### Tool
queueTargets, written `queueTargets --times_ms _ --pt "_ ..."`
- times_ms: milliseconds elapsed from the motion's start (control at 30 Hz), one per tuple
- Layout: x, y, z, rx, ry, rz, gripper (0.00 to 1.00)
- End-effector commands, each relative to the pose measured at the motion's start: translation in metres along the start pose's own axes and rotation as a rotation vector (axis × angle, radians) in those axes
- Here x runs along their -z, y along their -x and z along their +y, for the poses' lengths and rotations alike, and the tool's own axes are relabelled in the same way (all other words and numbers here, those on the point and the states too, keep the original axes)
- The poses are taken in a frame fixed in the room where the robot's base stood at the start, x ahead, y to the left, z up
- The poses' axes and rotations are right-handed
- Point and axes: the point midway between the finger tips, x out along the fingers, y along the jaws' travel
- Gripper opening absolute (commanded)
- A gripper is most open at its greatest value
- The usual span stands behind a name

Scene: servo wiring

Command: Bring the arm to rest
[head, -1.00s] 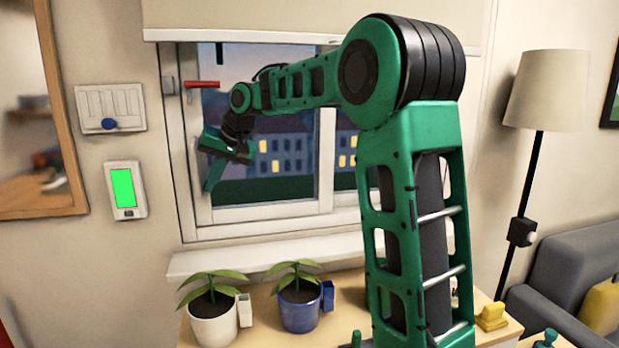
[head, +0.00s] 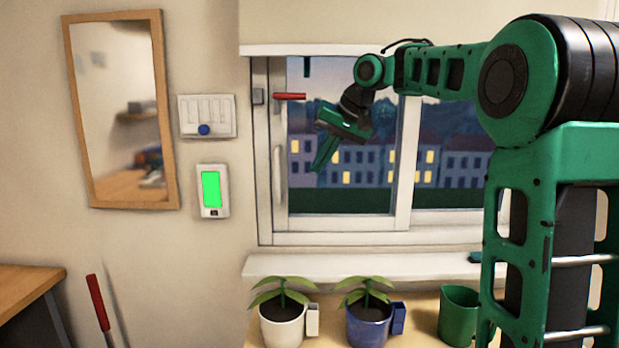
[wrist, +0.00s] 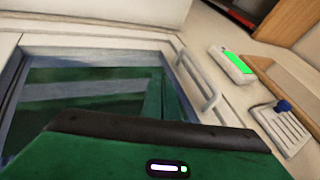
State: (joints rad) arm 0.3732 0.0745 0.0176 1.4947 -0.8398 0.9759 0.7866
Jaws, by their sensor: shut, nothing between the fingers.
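My green arm reaches in from the right of the head view, with its elbow high and its forearm pointing left. My gripper (head: 322,160) hangs down in front of the window (head: 345,200), its fingers together and nothing between them. The finger ends look close to the left pane, but I cannot tell the gap. In the wrist view, the green gripper body fills the bottom, with the window glass and the white window handle (wrist: 198,82) beyond it.
A red lever (head: 290,96) sticks out at the window's upper left. A switch panel (head: 207,116) and a green-screened wall unit (head: 212,190) are to its left. A white pot (head: 283,328), a blue pot (head: 368,328) and a green cup (head: 458,318) stand below.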

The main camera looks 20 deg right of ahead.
Motion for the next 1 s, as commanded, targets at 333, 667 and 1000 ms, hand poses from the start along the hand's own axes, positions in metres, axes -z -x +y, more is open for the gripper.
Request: queueTargets --times_ms 333,667,1000 --pt "-0.006 0.008 0.005 -0.011 -0.007 -0.003 0.0" --pt "-0.116 0.0 0.095 -0.186 -0.114 -0.068 0.0" --pt "-0.305 -0.004 0.209 -0.376 -0.213 -0.231 0.0"
